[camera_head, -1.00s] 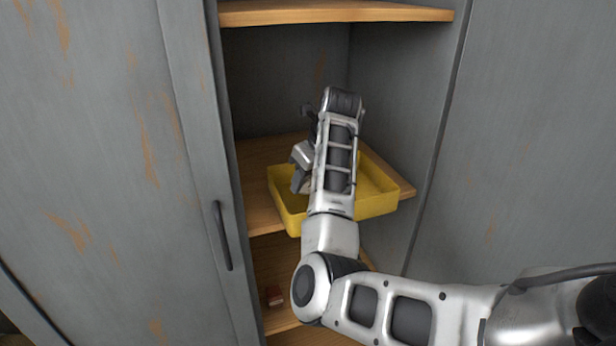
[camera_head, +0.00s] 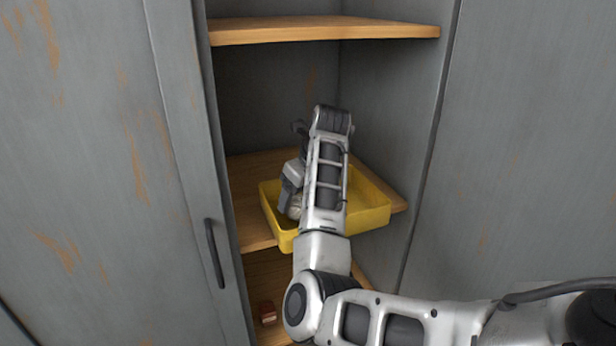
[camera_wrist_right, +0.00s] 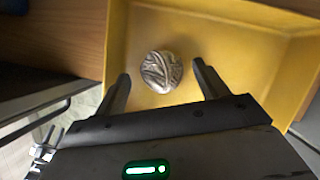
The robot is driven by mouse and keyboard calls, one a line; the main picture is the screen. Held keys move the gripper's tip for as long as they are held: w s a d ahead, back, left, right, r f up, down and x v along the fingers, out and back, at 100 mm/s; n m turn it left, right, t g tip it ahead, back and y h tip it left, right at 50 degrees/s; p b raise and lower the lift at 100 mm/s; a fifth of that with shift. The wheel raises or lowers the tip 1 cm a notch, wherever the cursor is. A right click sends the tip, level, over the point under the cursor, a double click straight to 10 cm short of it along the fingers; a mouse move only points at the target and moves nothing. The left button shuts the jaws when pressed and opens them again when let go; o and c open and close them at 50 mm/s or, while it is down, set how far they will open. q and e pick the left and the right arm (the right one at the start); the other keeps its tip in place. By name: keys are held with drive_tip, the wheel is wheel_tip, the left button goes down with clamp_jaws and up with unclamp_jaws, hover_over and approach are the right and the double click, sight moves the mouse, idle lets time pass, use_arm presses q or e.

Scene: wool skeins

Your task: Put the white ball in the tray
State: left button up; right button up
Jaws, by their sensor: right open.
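The white ball (camera_wrist_right: 161,71), wound like a wool skein and greyish in this light, lies on the floor of the yellow tray (camera_wrist_right: 117,38) in the right wrist view. My right gripper (camera_wrist_right: 161,74) is open, with one finger on either side of the ball and visible gaps between. In the head view the yellow tray (camera_head: 371,217) sits on the middle cabinet shelf. My right gripper (camera_head: 287,206) is low over its left part, beside a pale patch that seems to be the ball. My forearm hides much of the tray. My left gripper is not in view.
The upper shelf (camera_head: 325,29) is above my arm. The cabinet's side panel and handle (camera_head: 214,253) stand close on the left. A small red-brown object (camera_head: 267,313) lies on the lower shelf. The tray's right part looks empty.

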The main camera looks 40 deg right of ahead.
drive_tip(key=v, duration=1.2)
drive_tip(key=shift+r, duration=0.2)
